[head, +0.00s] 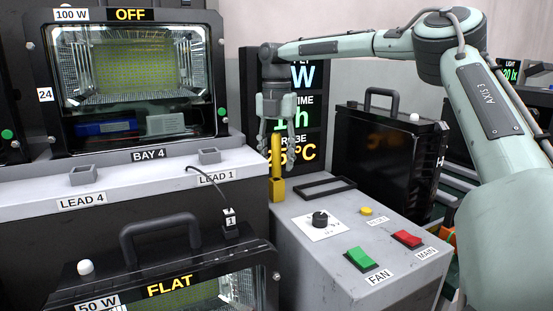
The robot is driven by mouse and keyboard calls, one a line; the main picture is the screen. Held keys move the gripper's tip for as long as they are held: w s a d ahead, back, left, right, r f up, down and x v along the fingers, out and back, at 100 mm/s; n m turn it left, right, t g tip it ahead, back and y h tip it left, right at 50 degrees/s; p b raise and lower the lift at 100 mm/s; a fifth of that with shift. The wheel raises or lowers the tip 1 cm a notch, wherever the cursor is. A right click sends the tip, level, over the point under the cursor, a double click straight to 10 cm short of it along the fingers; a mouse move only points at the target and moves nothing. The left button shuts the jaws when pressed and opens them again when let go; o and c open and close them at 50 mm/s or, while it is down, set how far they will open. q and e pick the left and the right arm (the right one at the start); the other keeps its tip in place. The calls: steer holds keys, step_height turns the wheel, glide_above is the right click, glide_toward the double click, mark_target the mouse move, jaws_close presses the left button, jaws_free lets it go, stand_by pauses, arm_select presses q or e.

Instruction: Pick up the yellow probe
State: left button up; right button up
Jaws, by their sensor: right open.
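The yellow probe (277,163) stands upright at the back left corner of the grey control box, with a wider yellow block (277,190) at its lower end. My right gripper (276,150) points down over it. Its fingers are open, one on each side of the probe's upper part, with no clear grip on it. The probe's top is partly hidden by the gripper. My left gripper is not in view.
The grey control box (330,272) carries a black knob (320,219), a green FAN switch (361,259), a red MAIN switch (407,239) and a small yellow button (367,211). A dark display panel (312,82) stands close behind the gripper. A black floodlight housing (385,150) stands right.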

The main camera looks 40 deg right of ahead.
mark_target(276, 177)
steer(key=shift+f, duration=1.3)
jaws_close()
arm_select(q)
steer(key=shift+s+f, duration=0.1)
arm_select(e)
steer(key=shift+r, duration=0.1)
step_height(276, 177, up, 7)
steer(key=shift+w+f, duration=0.1)
steer(key=shift+f, duration=0.05)
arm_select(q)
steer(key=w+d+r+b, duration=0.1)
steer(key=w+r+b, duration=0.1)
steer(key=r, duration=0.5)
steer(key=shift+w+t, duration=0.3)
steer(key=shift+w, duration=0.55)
arm_select(e)
steer(key=s+a, duration=0.2)
steer(key=s, duration=0.6)
steer(key=s+a, duration=0.3)
steer(key=s, duration=0.6)
steer(key=shift+s+a, duration=0.15)
steer(key=shift+a, duration=0.05)
